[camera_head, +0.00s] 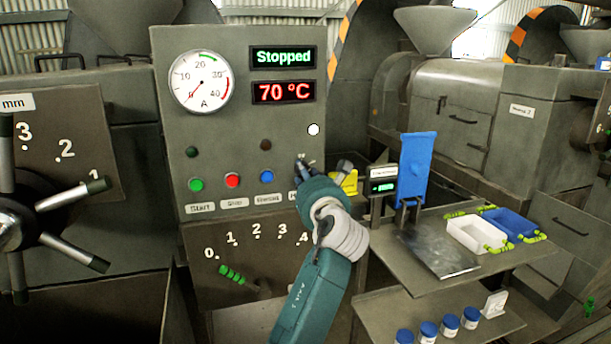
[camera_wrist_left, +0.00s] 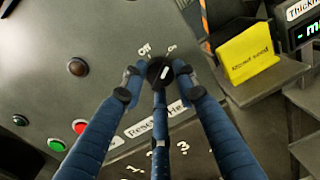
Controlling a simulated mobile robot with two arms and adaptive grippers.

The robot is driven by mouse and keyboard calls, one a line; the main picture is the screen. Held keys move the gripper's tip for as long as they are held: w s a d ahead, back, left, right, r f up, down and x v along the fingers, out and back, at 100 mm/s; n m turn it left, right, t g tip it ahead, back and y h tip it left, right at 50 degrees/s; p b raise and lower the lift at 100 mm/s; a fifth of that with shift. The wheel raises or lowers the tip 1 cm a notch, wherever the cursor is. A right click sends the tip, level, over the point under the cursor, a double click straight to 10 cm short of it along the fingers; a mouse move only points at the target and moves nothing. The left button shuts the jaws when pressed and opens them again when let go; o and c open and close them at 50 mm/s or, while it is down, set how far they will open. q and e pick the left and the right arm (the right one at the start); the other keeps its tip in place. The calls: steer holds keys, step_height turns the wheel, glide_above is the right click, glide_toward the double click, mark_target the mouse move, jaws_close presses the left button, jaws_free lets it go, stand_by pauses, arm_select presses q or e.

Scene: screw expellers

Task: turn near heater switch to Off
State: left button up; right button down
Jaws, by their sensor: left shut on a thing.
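The near heater switch (camera_wrist_left: 160,70) is a small black knob with a white mark on the grey control panel (camera_head: 235,110). An "Off" label (camera_wrist_left: 145,50) is above it to the left, and another small label (camera_wrist_left: 172,48) is above it to the right. I cannot tell surely which label the mark points at. My left gripper (camera_head: 303,170) is at the panel's lower right. In the left wrist view its blue fingers (camera_wrist_left: 158,82) are closed around the switch. In the head view, the gripper hides the switch. My right gripper is not in view.
The panel displays "Stopped" (camera_head: 283,56) and "70 °C" (camera_head: 284,92). Green (camera_head: 196,185), red (camera_head: 232,180) and blue (camera_head: 266,177) buttons sit left of the gripper. A side table (camera_head: 535,253) holds trays.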

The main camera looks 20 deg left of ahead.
arm_select(q)
steer(key=shift+n, duration=0.3)
steer(key=shift+n+y+b, duration=0.5)
steer(key=shift+n+b, duration=0.75)
steer(key=shift+n, duration=4.55)
steer(key=shift+r, duration=0.1)
